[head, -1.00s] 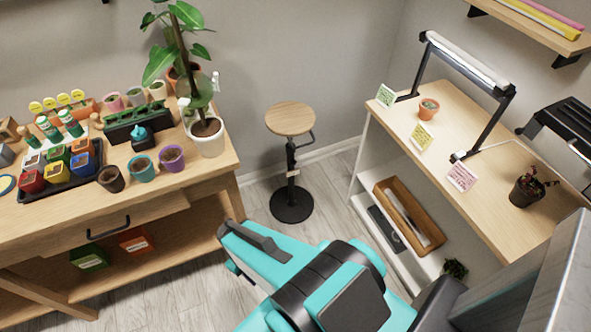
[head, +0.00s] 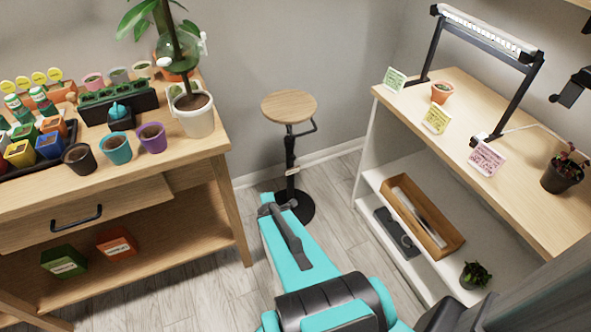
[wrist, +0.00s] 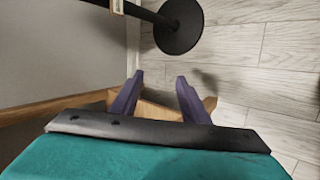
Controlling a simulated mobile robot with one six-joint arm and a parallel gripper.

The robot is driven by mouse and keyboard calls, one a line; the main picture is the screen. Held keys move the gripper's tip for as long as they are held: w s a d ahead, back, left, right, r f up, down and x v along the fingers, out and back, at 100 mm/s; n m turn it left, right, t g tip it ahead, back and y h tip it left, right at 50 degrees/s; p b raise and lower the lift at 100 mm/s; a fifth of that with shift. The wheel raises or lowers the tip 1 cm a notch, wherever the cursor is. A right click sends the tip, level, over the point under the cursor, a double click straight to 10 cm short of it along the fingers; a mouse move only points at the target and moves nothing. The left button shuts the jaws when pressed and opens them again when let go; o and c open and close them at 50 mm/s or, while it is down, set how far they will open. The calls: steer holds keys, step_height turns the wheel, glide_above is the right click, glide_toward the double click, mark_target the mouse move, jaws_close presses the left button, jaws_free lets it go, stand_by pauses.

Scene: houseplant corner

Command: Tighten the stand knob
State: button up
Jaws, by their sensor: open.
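The stand (head: 289,107) has a round wooden top, a black pole and a round black base, and stands upright on the floor by the back wall. A dark bent rod (head: 312,126) juts from the pole to the right, under the top. A pale tag is on the pole lower down. I cannot make out the knob for certain. In the wrist view the stand's base (wrist: 181,27) and lower pole show at the top, beyond my gripper (wrist: 158,80). My gripper's purple fingers are apart, with nothing held between them. In the head view my arm partly covers the base.
A wooden workbench (head: 192,158) with pots and a tall plant (head: 196,118) is on the left. A white shelf unit (head: 371,165) with a lamp and cards on its wooden top is on the right. Bare floor (head: 337,210) lies between them around the stand.

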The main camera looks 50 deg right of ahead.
steer(key=w+d+n+t+h+b, duration=0.2)
steer(key=d+n+t+b, duration=0.3)
steer(key=d+n+b, duration=0.6)
steer(key=s+d+r+n+t+y+b, duration=0.1)
steer(key=s+d+r+n+t+b, duration=0.1)
steer(key=s+d+n+t+b, duration=0.4)
steer(key=d+n+b, duration=0.2)
steer(key=n+b, duration=0.3)
steer(key=b, duration=0.1)
steer(key=shift+d, duration=0.2)
steer(key=shift+w+d+f+b, duration=0.1)
steer(key=shift+w+b, duration=0.15)
steer(key=shift+b, duration=0.35)
steer(key=b, duration=0.8)
glide_toward(294, 160)
steer(key=shift+b+x, duration=0.8)
steer(key=shift+x, duration=3.6)
steer(key=shift+s, duration=0.1)
